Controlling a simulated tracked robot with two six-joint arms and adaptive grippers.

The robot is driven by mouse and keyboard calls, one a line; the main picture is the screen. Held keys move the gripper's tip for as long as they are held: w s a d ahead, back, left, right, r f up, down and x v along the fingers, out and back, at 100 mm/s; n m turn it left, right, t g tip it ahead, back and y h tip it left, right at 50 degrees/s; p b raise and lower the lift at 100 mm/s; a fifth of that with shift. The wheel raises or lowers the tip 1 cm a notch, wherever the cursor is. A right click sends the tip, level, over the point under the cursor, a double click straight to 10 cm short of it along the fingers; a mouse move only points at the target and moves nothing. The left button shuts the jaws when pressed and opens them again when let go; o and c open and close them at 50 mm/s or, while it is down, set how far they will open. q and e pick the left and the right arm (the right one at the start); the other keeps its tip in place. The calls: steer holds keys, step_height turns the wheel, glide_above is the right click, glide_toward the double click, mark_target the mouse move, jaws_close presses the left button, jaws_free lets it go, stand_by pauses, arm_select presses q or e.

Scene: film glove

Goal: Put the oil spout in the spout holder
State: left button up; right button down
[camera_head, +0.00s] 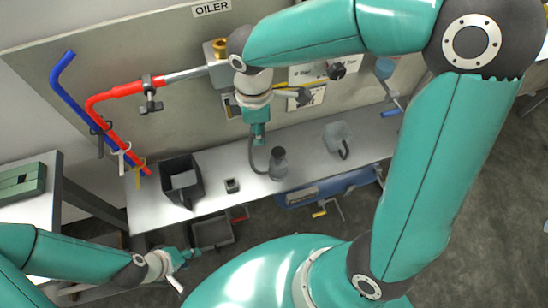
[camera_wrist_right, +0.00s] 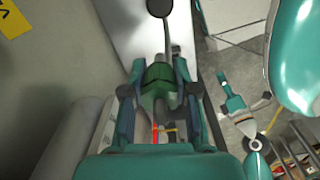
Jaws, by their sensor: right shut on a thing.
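A small dark square block with an opening, probably the spout holder (camera_head: 232,186), sits left of the can. My left gripper (camera_head: 186,268) is open and empty, low at the left.
A black bin (camera_head: 182,180) stands left on the metal bench (camera_head: 210,162). Red and blue pipes (camera_head: 125,92) and a brass fitting stand along the back panel. A blue vise-like tool (camera_head: 325,188) hangs at the front edge.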

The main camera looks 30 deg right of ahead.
step_height(320, 180, down, 14)
steer(key=b, duration=0.2)
steer(key=shift+f+b, duration=0.15)
steer(key=shift+b, duration=0.2)
steer(key=shift+f+b, duration=0.65)
steer(key=shift+f, duration=1.5)
steer(key=shift+f, duration=0.1)
steer(key=c, duration=0.9)
jaws_free()
